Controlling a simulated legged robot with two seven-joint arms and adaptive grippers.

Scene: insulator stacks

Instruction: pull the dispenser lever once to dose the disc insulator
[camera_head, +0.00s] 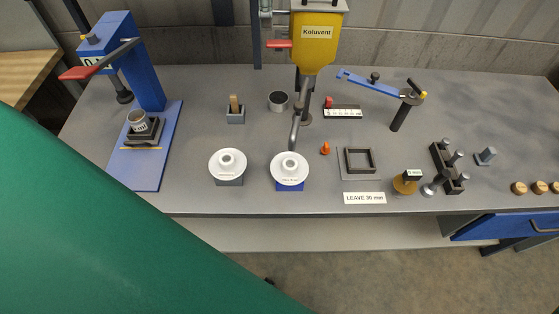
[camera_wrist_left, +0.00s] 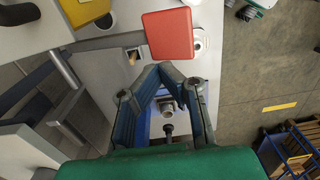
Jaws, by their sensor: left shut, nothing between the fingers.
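The yellow dispenser (camera_head: 318,40), labelled Koluvent, stands at the back of the bench in the head view. Its red lever grip (camera_head: 279,43) sticks out on its left. A white disc insulator (camera_head: 290,170) rests on a blue base below, and another white disc (camera_head: 228,163) sits on a grey base to its left. In the wrist view my left gripper (camera_wrist_left: 165,72) is shut and empty. A red lever grip (camera_wrist_left: 168,35) on a grey bar shows just beyond the fingertips; I cannot tell whether they touch. The head view does not show my left fingers.
A blue press (camera_head: 145,65) with its own red lever (camera_head: 80,73) and a cup (camera_head: 137,121) stands at left. A blue swing arm (camera_head: 370,84) and a square frame (camera_head: 359,160) are on the right. My green arm covers the head view's lower left.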

